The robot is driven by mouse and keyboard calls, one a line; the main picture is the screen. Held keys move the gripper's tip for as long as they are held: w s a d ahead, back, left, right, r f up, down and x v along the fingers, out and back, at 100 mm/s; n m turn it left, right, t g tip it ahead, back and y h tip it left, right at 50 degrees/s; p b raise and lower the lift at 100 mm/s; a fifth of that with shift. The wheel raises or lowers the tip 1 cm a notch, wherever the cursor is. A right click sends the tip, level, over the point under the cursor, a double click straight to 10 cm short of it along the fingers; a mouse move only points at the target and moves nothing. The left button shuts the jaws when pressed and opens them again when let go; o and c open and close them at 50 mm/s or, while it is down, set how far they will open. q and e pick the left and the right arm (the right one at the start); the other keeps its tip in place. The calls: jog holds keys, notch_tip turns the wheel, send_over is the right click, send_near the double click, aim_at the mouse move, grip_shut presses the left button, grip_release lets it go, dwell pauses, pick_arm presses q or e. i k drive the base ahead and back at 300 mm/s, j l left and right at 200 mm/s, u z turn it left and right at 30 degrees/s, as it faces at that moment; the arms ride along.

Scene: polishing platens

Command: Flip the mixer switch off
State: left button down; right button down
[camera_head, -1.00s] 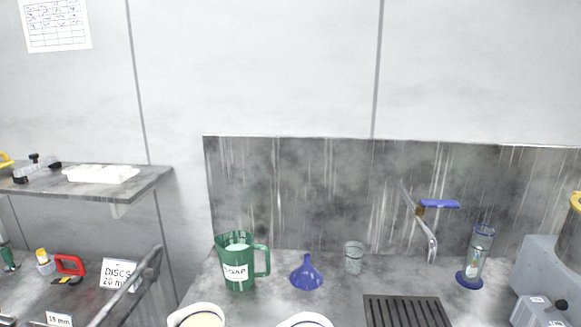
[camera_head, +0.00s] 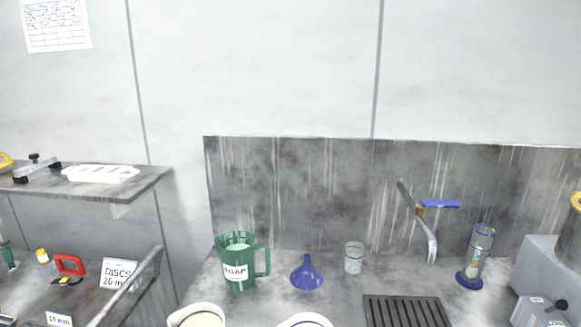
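The mixer appears to be the grey machine (camera_head: 540,262) at the right edge, cut off by the frame. A smaller grey box (camera_head: 530,312) sits at its front, low in the corner. Neither of my grippers is in view.
A green soap jug (camera_head: 238,262), a blue funnel (camera_head: 307,273), a clear beaker (camera_head: 353,257) and a blue-based cylinder (camera_head: 474,262) stand on the counter. A dark drain grate (camera_head: 405,311) lies left of the grey box. A tap (camera_head: 420,217) projects from the splashback.

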aim_at(562, 304)
jog(key=z, duration=1.2)
